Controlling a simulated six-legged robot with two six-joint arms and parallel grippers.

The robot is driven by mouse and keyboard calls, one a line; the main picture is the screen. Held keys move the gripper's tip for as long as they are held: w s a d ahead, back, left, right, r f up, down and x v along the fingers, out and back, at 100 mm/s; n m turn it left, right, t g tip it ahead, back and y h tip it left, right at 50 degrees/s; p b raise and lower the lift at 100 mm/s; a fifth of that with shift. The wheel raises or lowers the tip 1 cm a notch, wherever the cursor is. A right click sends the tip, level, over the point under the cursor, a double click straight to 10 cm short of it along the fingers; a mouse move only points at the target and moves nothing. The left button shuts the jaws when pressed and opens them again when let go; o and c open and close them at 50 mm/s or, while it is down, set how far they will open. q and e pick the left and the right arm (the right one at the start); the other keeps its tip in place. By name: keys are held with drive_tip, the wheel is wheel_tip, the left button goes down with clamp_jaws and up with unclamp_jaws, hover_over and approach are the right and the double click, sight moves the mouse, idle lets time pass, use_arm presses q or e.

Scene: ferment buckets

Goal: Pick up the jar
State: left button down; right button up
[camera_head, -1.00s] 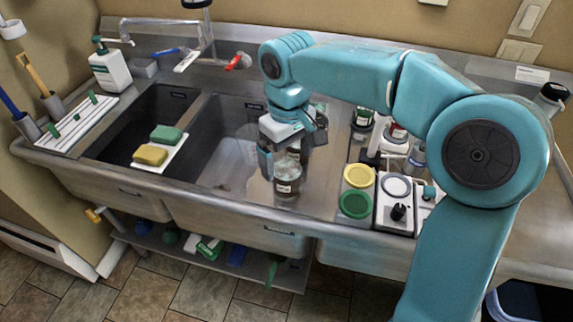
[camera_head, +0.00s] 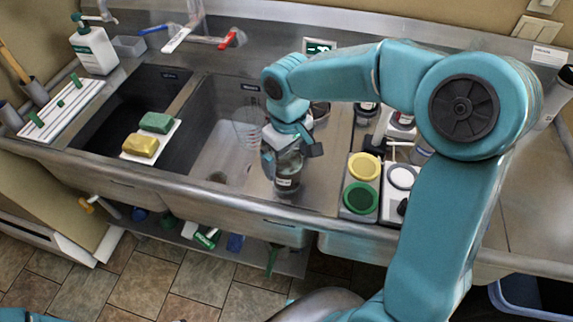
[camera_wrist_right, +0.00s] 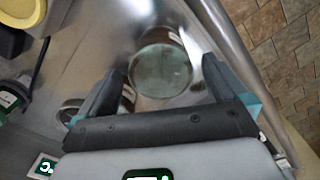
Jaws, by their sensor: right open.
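A glass jar with a dark band and a white label (camera_head: 288,180) stands on the steel counter right of the sink basin. My right gripper (camera_head: 291,158) is open at the jar, its fingers close to the jar's upper part. In the right wrist view the jar's round pale-green top (camera_wrist_right: 160,70) lies just ahead of and between the open fingers (camera_wrist_right: 166,84); I cannot tell whether they touch it. Part of the jar is hidden by the gripper in the head view. My left gripper is not in view.
Yellow (camera_head: 364,167) and green (camera_head: 361,197) round lids lie to the right, with a white disc (camera_head: 402,177). Other jars (camera_head: 366,112) stand behind. The sink divider, sponges (camera_head: 156,123) and soap bottle (camera_head: 94,48) are left. The counter's front edge is close to the jar.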

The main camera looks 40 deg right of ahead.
drive_tip(key=shift+s+a+f, duration=0.1)
drive_tip(key=shift+a+f, duration=0.1)
drive_tip(key=shift+f, duration=0.9)
drive_tip(key=f, duration=0.4)
drive_tip(key=shift+w+d+f+p, duration=0.2)
drive_tip(key=shift+w+p, duration=0.15)
drive_tip(key=shift+p, duration=0.05)
drive_tip(key=shift+s+a, duration=0.1)
drive_tip(key=shift+s, duration=0.1)
drive_tip(key=shift+w, duration=0.1)
drive_tip(key=c, duration=1.1)
